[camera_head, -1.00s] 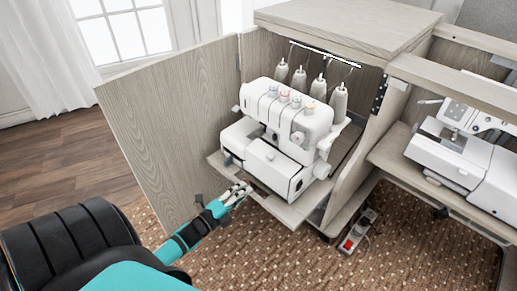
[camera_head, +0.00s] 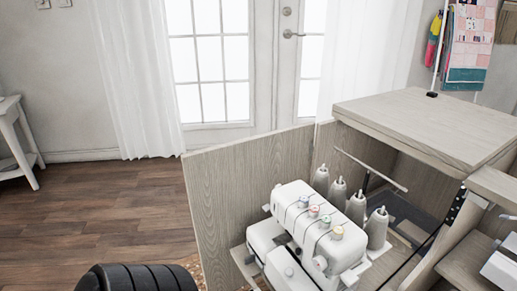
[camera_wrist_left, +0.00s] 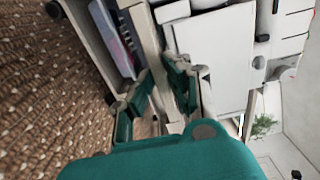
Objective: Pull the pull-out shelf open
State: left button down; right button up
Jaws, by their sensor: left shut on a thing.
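The pull-out shelf (camera_head: 243,262) shows only as a small strip at the lower left of the white overlock machine (camera_head: 300,232) that stands on it in the head view. The rest is hidden by the machine or lies below the picture. In the left wrist view the shelf's pale front edge (camera_wrist_left: 149,38) runs down between the fingers of my left gripper (camera_wrist_left: 160,92). The gripper is shut on this edge, with the white machine (camera_wrist_left: 215,55) close beside it. My left gripper is outside the head view, and my right gripper is in neither view.
The cabinet door (camera_head: 235,195) stands open left of the machine. The cabinet top (camera_head: 430,125) overhangs behind it. Wooden floor (camera_head: 110,215) is free at the left. In the left wrist view, carpet (camera_wrist_left: 50,100) and a bluish box (camera_wrist_left: 115,38) lie beside the shelf.

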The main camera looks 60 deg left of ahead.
pick_arm(q)
jog(key=shift+d, duration=0.1)
jog(key=c, duration=1.6)
grip_release()
jog(key=shift+s, duration=0.1)
jog(key=s+a, duration=0.1)
jog(key=s, duration=1)
jog(key=shift+s, duration=0.4)
jog(key=shift+s, duration=0.1)
